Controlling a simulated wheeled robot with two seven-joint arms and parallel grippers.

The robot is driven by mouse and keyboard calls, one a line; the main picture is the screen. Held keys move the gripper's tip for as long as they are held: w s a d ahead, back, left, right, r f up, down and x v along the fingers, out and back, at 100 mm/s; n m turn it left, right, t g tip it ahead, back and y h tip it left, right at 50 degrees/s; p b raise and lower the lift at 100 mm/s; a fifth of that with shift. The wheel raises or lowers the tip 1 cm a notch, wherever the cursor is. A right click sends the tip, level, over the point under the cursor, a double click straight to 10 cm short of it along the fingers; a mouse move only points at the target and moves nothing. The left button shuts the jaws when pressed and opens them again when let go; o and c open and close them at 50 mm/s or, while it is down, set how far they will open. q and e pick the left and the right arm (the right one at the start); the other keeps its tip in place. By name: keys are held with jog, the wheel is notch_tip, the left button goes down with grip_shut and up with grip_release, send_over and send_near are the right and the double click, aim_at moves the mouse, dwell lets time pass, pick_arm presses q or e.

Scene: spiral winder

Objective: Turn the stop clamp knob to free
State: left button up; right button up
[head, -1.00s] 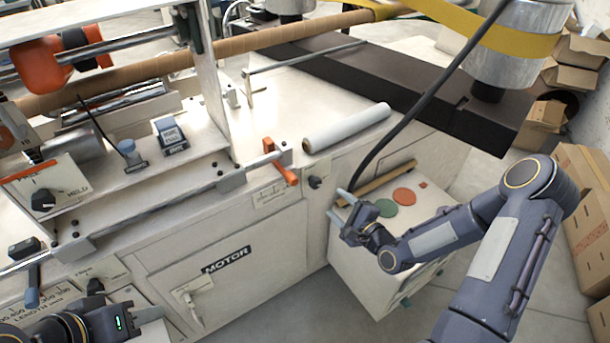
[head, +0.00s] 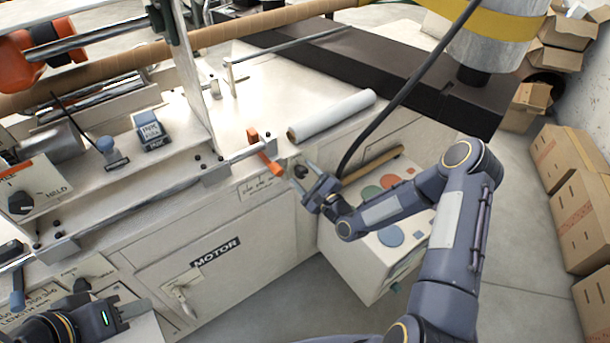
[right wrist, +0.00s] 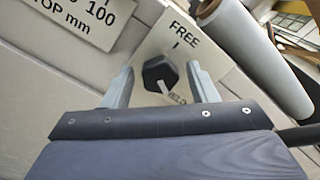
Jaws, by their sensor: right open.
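The stop clamp knob (right wrist: 160,74) is a small black knob with a pale pointer, on a plate lettered FREE and, partly hidden, HELD. In the right wrist view its pointer slants down and right, toward the HELD lettering. My right gripper (right wrist: 162,82) is open, with one finger on each side of the knob in that view; I cannot tell how far in front of it they are. In the head view my right gripper (head: 309,181) is close to the dark knob (head: 300,171). My left gripper (head: 130,310) is at the bottom left, away from the knob, its fingers unclear.
An orange stop handle (head: 264,152) on the rail is left of the knob. A white roll (head: 332,115) lies on the machine top above it. A button box (head: 375,245) stands beneath my right arm. Another HELD knob (head: 21,202) is at far left.

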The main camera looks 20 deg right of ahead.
jog(key=c, duration=1)
jog(key=shift+f+n+b, duration=0.2)
jog(key=shift+n+b, duration=0.4)
jog(key=shift+b, duration=0.35)
jog(key=n+b, duration=0.9)
jog(key=b, duration=0.2)
jog(key=shift+f+n, duration=0.1)
jog(key=shift+n, duration=0.2)
jog(key=n+b, duration=1)
jog(key=b, duration=0.1)
jog(key=shift+r+n+b, duration=0.25)
jog(key=shift+n+b, duration=1.45)
jog(key=o, duration=1)
